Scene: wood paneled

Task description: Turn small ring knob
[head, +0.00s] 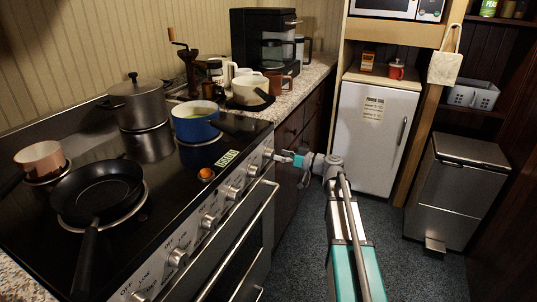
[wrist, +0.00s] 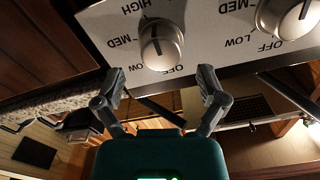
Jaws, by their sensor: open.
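The stove's front panel (wrist: 215,38) carries a row of silver knobs marked LOW, MED, HIGH and OFF. One knob (wrist: 160,45) is centred ahead of my gripper (wrist: 160,78) in the wrist view, with its pointer line near upright in the picture. A second knob (wrist: 287,15) is at the upper right. My gripper is open, with its two fingers spread and apart from the knob, nothing between them. In the head view my gripper (head: 284,158) is by the far end of the panel, close to the farthest knob (head: 267,153). No label reading "small ring" is legible.
The stovetop holds a black frying pan (head: 98,190), a blue pot (head: 196,122), a grey lidded pot (head: 138,104) and a copper pan (head: 40,159). The oven handle (head: 240,240) juts out below the knobs. A white fridge (head: 374,135) and bin (head: 455,190) stand beyond open floor.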

